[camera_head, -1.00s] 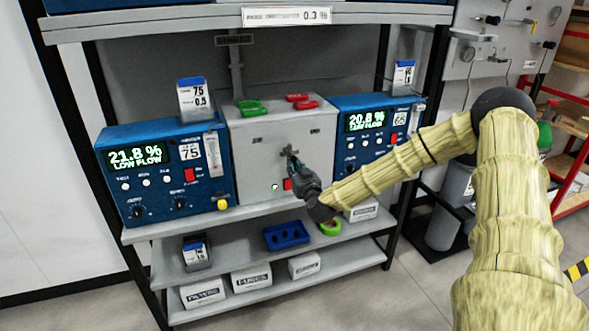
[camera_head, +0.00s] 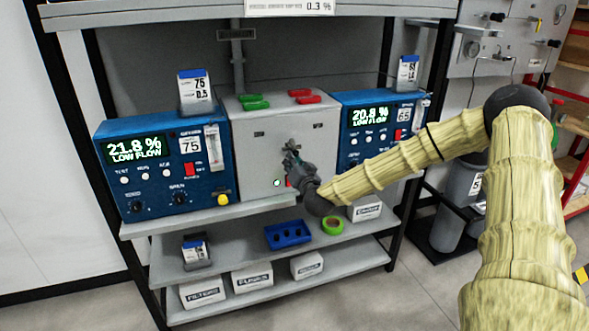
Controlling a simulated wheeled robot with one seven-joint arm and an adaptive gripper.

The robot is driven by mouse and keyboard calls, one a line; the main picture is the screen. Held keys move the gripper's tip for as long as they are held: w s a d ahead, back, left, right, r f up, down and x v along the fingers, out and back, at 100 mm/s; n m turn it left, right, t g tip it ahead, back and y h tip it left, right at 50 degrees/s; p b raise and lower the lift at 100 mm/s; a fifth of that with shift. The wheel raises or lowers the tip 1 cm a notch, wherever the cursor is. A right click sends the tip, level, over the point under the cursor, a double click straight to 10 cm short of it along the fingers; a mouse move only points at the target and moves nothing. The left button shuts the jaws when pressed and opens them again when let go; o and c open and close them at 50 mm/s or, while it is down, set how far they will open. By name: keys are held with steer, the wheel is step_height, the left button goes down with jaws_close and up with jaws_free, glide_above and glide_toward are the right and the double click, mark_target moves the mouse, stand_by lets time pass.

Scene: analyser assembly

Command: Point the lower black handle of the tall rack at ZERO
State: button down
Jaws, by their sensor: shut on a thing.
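A grey box (camera_head: 250,165) stands between two blue analysers on the rack (camera_head: 140,231). A small lever is at the middle of its front, mostly hidden behind my fingers, so its colour and pointing direction cannot be told. My gripper (camera_head: 291,154) is at this lever and shut on it. Small labels sit above left (camera_head: 258,134) and above right (camera_head: 318,126) of it, too small to read. Black handles also show on a grey panel at the upper right, an upper one (camera_head: 497,17) and a lower one (camera_head: 553,43), both away from my gripper.
The left analyser (camera_head: 120,187) reads 21.8 % and the right one (camera_head: 380,112) 20.8 %, both LOW FLOW. Green (camera_head: 253,102) and red (camera_head: 305,96) pieces lie on the grey box. A blue holder (camera_head: 287,235) and green tape roll (camera_head: 333,225) are on the shelf below.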

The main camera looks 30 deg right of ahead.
steer(key=shift+w+a+r+m+b, duration=0.1)
steer(key=shift+a+r+m+b, duration=0.2)
steer(key=shift+m+b, duration=1.4)
steer(key=shift+s+a+r+m+b, duration=0.15)
steer(key=shift+r+m+b, duration=0.3)
steer(key=shift+m+b, duration=1.25)
steer(key=shift+w+a+r+m+b, duration=0.3)
steer(key=shift+m+b, duration=0.45)
steer(key=shift+m, duration=1.85)
steer(key=shift+s+r, duration=0.1)
steer(key=shift+s, duration=0.05)
steer(key=shift+d, duration=0.1)
steer(key=c, duration=1.4)
jaws_free()
steer(key=shift+c, duration=0.2)
steer(key=shift+r, duration=0.1)
steer(key=v, duration=1.2)
